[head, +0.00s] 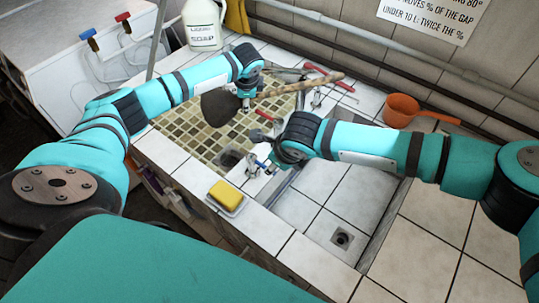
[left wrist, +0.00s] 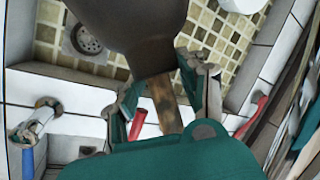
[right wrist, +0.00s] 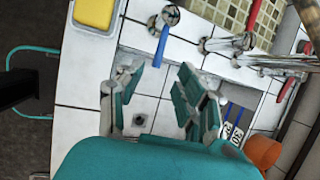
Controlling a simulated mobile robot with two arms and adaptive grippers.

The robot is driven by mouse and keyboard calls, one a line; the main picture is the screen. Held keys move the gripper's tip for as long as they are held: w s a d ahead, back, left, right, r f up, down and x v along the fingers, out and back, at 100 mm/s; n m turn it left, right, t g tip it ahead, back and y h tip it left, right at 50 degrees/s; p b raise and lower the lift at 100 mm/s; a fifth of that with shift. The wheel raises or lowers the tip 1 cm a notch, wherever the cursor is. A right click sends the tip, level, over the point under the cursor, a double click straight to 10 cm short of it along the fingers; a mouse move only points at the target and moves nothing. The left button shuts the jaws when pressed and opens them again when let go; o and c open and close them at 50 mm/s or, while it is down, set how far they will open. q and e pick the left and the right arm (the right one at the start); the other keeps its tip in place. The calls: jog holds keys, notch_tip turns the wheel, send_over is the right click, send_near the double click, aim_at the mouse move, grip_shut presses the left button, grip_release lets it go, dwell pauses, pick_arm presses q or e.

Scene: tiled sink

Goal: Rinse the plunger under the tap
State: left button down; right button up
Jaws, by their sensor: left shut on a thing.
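The plunger has a dark rubber cup (head: 219,107) and a wooden handle (head: 305,86). My left gripper (head: 246,98) is shut on the handle close to the cup and holds the plunger tilted above the mosaic basin (head: 187,113). In the left wrist view the cup (left wrist: 130,25) hides part of the basin, and the handle (left wrist: 164,100) passes between the fingers. A blue-handled tap (right wrist: 162,45) stands on the divider, with a red-handled tap (head: 264,115) farther back. My right gripper (right wrist: 160,88) is open and empty near the blue handle, over the white basin (head: 360,195).
A yellow sponge (head: 226,192) lies on a dish at the front edge. An orange dipper (head: 400,110) stands at the back right. A white soap jug (head: 202,28) stands at the back left. The white-tiled counter (head: 415,235) at right is clear.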

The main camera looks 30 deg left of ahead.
aim_at(262, 165)
jog(key=x, duration=0.8)
grip_shut()
